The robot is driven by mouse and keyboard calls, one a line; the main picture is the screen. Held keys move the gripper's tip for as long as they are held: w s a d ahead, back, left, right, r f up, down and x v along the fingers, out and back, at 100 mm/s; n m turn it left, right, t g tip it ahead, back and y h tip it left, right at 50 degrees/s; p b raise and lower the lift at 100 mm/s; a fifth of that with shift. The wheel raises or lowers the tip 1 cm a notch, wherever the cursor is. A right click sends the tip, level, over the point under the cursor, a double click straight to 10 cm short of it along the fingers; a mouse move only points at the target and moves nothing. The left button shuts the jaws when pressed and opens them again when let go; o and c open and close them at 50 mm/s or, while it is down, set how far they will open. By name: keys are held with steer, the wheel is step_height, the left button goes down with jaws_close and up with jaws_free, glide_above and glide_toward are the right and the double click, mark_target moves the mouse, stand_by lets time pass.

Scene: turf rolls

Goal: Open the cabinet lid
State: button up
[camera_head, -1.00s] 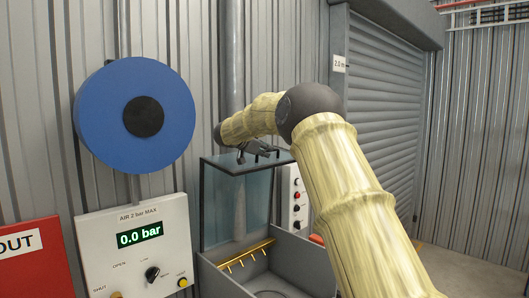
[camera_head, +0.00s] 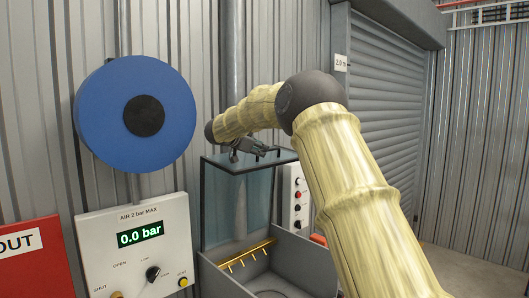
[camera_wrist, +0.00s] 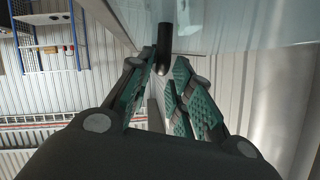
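The cabinet is a grey open-topped box (camera_head: 285,262) with clear glass panels (camera_head: 250,205) above it. A flat, dark-edged glass lid (camera_head: 218,162) spans the top and looks about level. My gripper (camera_head: 247,149) is just above this lid, partly hidden by my arm. Short dark posts stand on the lid near it. In the wrist view my gripper's green-padded fingers (camera_wrist: 163,72) are apart. A dark rounded bar (camera_wrist: 166,38), probably the lid's handle, reaches down between the fingertips. I cannot tell whether the fingers touch it.
A brass rail with pegs (camera_head: 246,255) is inside the box. To the left are a control panel reading 0.0 bar (camera_head: 140,237), a blue reel (camera_head: 96,121) and a red sign (camera_head: 30,270). A grey pipe (camera_head: 231,55) rises behind. A small switch box (camera_head: 297,195) is right of the glass.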

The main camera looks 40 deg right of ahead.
steer(key=v, duration=0.8)
steer(key=shift+a, duration=0.15)
